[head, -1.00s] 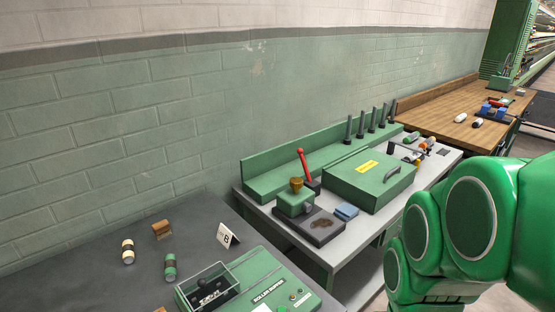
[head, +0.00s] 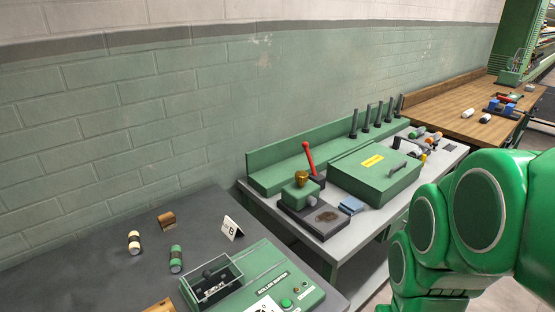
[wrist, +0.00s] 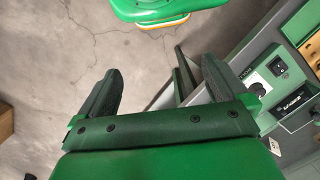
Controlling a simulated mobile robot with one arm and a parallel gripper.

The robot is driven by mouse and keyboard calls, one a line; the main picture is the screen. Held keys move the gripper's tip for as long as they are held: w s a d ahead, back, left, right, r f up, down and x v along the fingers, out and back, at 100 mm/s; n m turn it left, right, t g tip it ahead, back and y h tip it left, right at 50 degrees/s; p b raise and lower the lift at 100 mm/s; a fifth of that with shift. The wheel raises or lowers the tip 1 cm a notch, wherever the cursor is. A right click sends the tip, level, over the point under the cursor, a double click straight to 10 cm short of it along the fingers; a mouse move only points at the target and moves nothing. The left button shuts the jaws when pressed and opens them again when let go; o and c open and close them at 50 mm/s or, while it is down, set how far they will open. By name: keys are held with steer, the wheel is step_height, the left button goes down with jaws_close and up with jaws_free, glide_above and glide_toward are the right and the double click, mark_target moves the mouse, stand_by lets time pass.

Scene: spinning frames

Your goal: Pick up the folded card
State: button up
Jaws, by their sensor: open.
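The folded card (head: 232,229) is a small white tent card marked "B". It stands upright on the dark grey table (head: 95,285), behind the green roller buffer machine (head: 262,285). The head view shows my green arm at the right, well away from the card, but not my fingers.
A brown block (head: 167,220), a cream roller (head: 134,243) and a green roller (head: 176,258) stand left of the card. A second bench (head: 332,245) to the right holds a green case (head: 375,175) and a red-handled lever device (head: 308,160). The table's left part is mostly clear.

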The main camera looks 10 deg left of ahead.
steer(key=w+a+r+n, duration=0.2)
steer(key=w+n, duration=0.2)
steer(key=w, duration=0.4)
steer(key=w+a+r+n, duration=0.1)
steer(key=w+a+n, duration=0.15)
steer(key=w, duration=0.55)
steer(key=n+t, duration=0.2)
steer(key=n, duration=1.8)
glide_above(232, 222)
steer(key=f, duration=1.1)
steer(key=shift+w+d+f, duration=0.2)
steer(key=shift+d+f, duration=0.05)
steer(key=shift+d, duration=0.1)
steer(key=shift+w+a+f+n, duration=0.1)
steer(key=shift+a+f+n, duration=0.25)
steer(key=shift+a+n, duration=0.1)
steer(key=shift+f, duration=3.85)
steer(key=shift+c, duration=0.3)
steer(key=c, duration=1)
